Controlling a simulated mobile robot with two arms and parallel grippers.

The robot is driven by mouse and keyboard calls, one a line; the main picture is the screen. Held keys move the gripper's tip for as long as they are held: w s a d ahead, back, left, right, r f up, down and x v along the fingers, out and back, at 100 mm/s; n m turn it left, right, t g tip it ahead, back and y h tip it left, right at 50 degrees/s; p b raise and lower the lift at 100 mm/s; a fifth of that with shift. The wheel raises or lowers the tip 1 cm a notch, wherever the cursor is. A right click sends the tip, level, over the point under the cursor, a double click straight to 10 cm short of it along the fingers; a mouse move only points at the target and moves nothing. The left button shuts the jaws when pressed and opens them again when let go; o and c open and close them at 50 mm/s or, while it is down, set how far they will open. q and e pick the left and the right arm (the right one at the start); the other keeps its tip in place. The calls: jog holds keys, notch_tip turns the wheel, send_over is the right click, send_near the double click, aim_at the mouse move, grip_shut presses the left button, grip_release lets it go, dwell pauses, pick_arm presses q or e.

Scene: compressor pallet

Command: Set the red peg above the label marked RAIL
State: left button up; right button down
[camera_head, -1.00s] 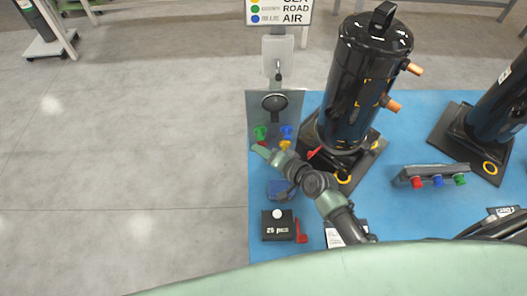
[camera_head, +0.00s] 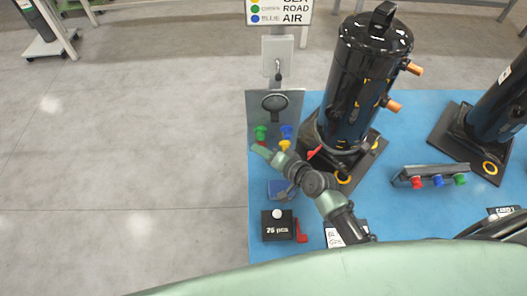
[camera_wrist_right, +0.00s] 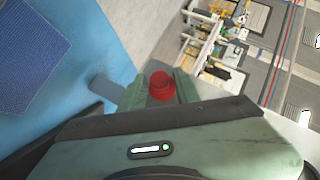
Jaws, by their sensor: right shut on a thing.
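My right gripper (camera_head: 262,149) reaches over the grey metal plate (camera_head: 289,105) from the lower right. It is shut on the red peg (camera_wrist_right: 162,86), which shows between its two green fingers in the right wrist view. In the head view only a sliver of the red peg (camera_head: 262,143) shows, just below the green peg (camera_head: 260,132). A blue peg (camera_head: 286,131) and a yellow peg (camera_head: 285,145) stand to the right on the plate. A sign (camera_head: 279,12) above reads ROAD and AIR, with its top cut off; I cannot see a RAIL label. My left gripper is not in view.
A black compressor (camera_head: 360,75) stands close to the right of the plate. A black box marked 25 pcs (camera_head: 277,231) and a blue pad (camera_head: 281,190) lie nearer on the blue mat (camera_head: 412,120).

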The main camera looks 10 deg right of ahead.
jog(key=shift+s, duration=0.2)
jog(key=shift+s+a+p, duration=0.2)
jog(key=shift+s+p, duration=0.1)
jog(key=shift+s, duration=0.65)
jog(key=shift+s+a+p, duration=0.15)
jog(key=shift+s+p, duration=0.2)
jog(key=shift+s, duration=0.55)
jog(key=shift+s+a+p, duration=0.2)
jog(key=shift+s+p, duration=0.1)
jog(key=shift+s, duration=0.65)
